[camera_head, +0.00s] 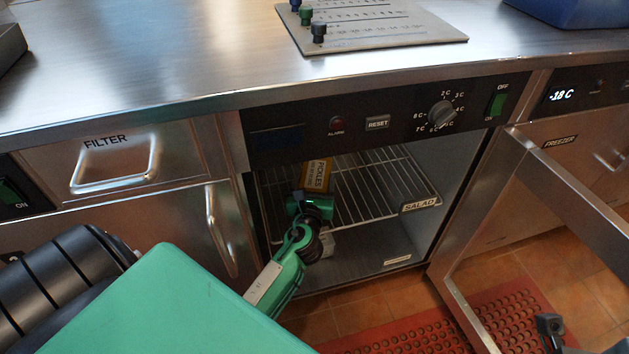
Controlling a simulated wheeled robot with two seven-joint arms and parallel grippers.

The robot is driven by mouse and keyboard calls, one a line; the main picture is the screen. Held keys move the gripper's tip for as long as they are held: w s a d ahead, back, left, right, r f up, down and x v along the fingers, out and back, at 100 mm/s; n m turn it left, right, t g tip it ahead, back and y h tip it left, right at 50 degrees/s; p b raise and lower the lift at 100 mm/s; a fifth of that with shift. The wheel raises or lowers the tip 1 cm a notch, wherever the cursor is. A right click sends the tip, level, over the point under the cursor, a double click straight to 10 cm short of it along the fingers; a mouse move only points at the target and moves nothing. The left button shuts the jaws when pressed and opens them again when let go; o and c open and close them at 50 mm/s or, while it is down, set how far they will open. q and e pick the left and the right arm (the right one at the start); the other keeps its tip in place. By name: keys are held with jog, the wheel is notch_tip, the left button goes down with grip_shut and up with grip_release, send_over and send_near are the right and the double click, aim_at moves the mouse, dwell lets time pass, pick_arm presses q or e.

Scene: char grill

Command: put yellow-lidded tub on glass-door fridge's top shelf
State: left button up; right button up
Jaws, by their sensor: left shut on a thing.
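The glass-door fridge (433,225) stands open under the counter. Its top wire shelf (375,185) carries a SALAD tag at its front right. The yellow-lidded tub (317,173), marked PICKLES on its yellow face, is inside the fridge at the top shelf's left part. My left gripper (312,203) reaches into the opening and is shut on the tub; it hides the tub's near side. I cannot tell whether the tub rests on the wires. A dark piece, seemingly my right gripper (550,330), shows at the bottom right; its jaws are unclear.
The open door's metal frame (575,195) stands out to the right. A control panel (400,113) runs above the opening. A pale item (328,241) shows low behind my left gripper. The shelf's right part is bare. A red mat (420,330) lies on the floor.

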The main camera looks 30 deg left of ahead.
pick_arm(q)
jog(key=shift+f+b, duration=0.45)
jog(key=shift+f, duration=0.05)
jog(key=o, duration=1.6)
jog(key=shift+o, duration=0.2)
jog(key=shift+f, duration=0.1)
jog(key=shift+s+d, duration=0.15)
jog(key=shift+s, duration=0.1)
jog(key=p+v, duration=0.1)
jog(key=v, duration=1.2)
